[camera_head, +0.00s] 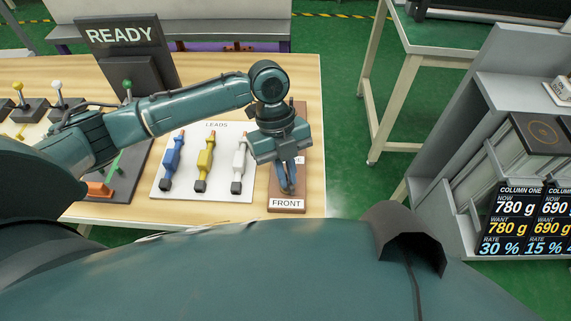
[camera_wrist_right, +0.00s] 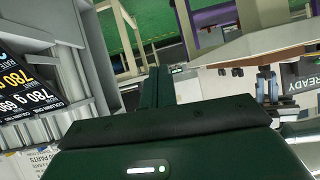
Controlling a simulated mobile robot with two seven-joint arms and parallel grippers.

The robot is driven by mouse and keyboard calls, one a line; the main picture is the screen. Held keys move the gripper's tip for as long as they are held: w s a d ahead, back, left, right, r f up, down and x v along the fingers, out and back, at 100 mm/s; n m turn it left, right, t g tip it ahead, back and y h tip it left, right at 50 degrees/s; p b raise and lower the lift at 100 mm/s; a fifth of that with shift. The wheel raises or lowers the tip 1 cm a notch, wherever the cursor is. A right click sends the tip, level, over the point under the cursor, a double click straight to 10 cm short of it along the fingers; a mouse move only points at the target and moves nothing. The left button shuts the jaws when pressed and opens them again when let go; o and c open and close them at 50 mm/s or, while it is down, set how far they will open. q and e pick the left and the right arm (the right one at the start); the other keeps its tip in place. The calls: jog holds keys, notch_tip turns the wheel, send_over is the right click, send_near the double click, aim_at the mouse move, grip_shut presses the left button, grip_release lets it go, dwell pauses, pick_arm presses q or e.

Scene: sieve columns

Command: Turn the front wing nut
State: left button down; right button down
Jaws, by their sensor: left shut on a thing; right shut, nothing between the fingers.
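A brown board (camera_head: 286,204) with a FRONT label stands at the right end of the wooden table. My left gripper (camera_head: 288,188) points down over this board, just behind the label. Its fingers are shut on the front wing nut, which they and the gripper body almost wholly hide. I cannot make out the nut's angle. My right gripper (camera_wrist_right: 156,82) shows in the right wrist view, shut and empty, away from the board.
A white LEADS board (camera_head: 217,190) with blue, yellow and white leads lies left of the brown board. A READY sign (camera_head: 120,38) stands behind. Grey shelving with a rate display (camera_head: 520,222) stands at right. Green floor lies between table and shelving.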

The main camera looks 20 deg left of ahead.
pick_arm(q)
jog(key=m+y, duration=0.1)
jog(key=m, duration=0.2)
jog(key=shift+d+r+g+p, duration=0.1)
jog(key=shift+g+p, duration=0.2)
jog(key=shift+p, duration=0.1)
jog(key=shift+m+y, duration=0.3)
jog(key=shift+m, duration=0.8)
jog(key=c, duration=1.5)
grip_release()
